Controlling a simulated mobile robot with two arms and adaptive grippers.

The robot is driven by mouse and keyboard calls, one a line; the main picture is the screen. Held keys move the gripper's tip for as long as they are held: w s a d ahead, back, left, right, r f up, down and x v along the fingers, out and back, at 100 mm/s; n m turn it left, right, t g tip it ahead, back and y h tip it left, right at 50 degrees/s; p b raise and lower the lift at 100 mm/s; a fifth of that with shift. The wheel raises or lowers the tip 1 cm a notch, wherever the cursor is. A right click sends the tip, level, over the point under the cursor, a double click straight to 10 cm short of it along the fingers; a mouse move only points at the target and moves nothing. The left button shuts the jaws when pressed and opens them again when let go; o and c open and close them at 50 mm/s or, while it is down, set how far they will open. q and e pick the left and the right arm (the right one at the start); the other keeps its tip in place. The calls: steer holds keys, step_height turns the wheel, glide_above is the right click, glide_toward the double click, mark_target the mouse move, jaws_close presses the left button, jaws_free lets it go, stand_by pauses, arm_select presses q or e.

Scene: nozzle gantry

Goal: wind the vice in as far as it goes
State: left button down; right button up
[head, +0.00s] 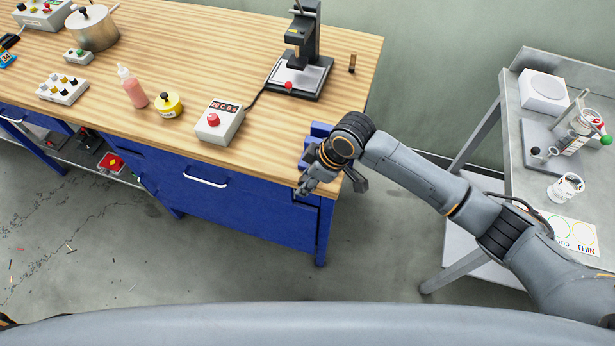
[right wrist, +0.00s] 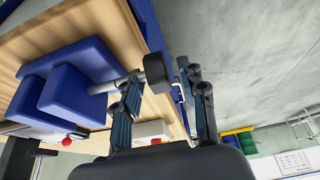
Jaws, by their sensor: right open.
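The blue vice (head: 320,129) is at the right front corner of the wooden bench, mostly hidden behind my right arm in the head view. In the right wrist view the vice (right wrist: 75,97) shows two blue blocks with a narrow gap between them. A grey screw (right wrist: 112,84) sticks out of it to a dark head (right wrist: 157,74). My right gripper (head: 306,187) is open in front of the vice. In the right wrist view its fingers (right wrist: 167,98) are spread, with the dark head beyond and between them; I cannot tell whether they touch it. My left gripper is not in view.
The bench top (head: 190,55) carries a red-button box (head: 219,122), a black press (head: 303,55), a yellow tin (head: 169,104) and a pink bottle (head: 133,88). A grey side table (head: 510,130) stands at the right. Floor between them is clear.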

jaws_close()
steer(key=shift+d+y, duration=0.1)
steer(key=shift+y, duration=0.2)
steer(key=shift+f, duration=0.1)
steer(key=shift+s+d+f+t+y+b, duration=0.15)
steer(key=shift+t+y+b, duration=0.25)
steer(key=shift+y+b, duration=0.4)
steer(key=y+b, duration=0.1)
steer(key=b, duration=0.2)
steer(key=t+y+b, duration=0.1)
steer(key=y+b, duration=0.1)
steer(key=b, duration=0.1)
steer(key=shift+d+f+y, duration=0.15)
steer(key=shift+d+y, duration=0.05)
steer(key=shift+y, duration=0.1)
steer(key=shift+r+y+b, duration=0.25)
steer(key=shift+y+b, duration=0.15)
steer(key=shift+b, duration=0.4)
